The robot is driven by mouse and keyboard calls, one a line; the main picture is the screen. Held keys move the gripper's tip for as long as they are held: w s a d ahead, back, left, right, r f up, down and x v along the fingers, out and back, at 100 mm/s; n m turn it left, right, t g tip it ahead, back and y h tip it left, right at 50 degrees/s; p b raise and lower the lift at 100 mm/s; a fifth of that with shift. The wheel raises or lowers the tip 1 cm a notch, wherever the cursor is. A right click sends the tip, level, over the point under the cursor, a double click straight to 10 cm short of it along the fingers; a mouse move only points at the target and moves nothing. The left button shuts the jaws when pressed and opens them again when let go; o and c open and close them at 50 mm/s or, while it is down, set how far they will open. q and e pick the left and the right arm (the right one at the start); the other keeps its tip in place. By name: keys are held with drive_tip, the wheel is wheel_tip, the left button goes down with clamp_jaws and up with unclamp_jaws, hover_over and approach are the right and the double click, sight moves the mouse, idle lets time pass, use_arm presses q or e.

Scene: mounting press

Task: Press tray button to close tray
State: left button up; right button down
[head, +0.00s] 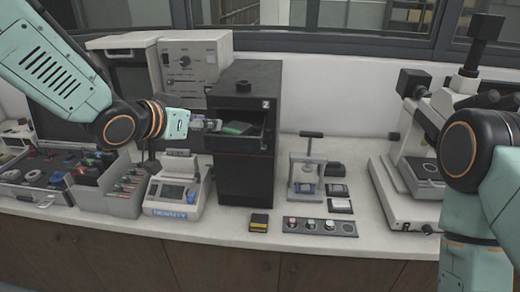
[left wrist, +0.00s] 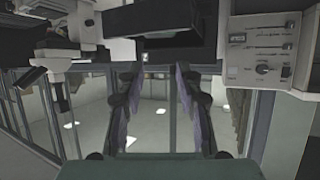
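A black machine (head: 262,100) marked "2" stands on the bench. Its tray (head: 240,143) is pulled out at the front left, with a green item (head: 238,128) lying in it. A dark round knob (head: 243,86) sits on top; I cannot tell whether it is the tray button. My left gripper (head: 212,125) is level with the tray, just left of the green item; whether it touches the tray is unclear. In the left wrist view its two fingers (left wrist: 157,100) stand apart with nothing between them. My right gripper is out of view; only my right arm shows.
A grey control-panel machine (head: 190,65) stands behind. A density scale (head: 174,195), grey bins (head: 115,190) and an open case (head: 45,175) lie left. A small press (head: 307,178), a sample strip (head: 320,226) and a microscope (head: 415,170) are right. A yellow-black box (head: 259,222) lies in front.

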use_arm(q)
drive_tip(key=shift+s+d+r, duration=0.15)
drive_tip(key=shift+s, duration=0.1)
drive_tip(key=c, duration=0.4)
drive_tip(key=shift+c, duration=1)
drive_tip(key=shift+w, duration=0.3)
clamp_jaws()
drive_tip(key=shift+s, duration=0.25)
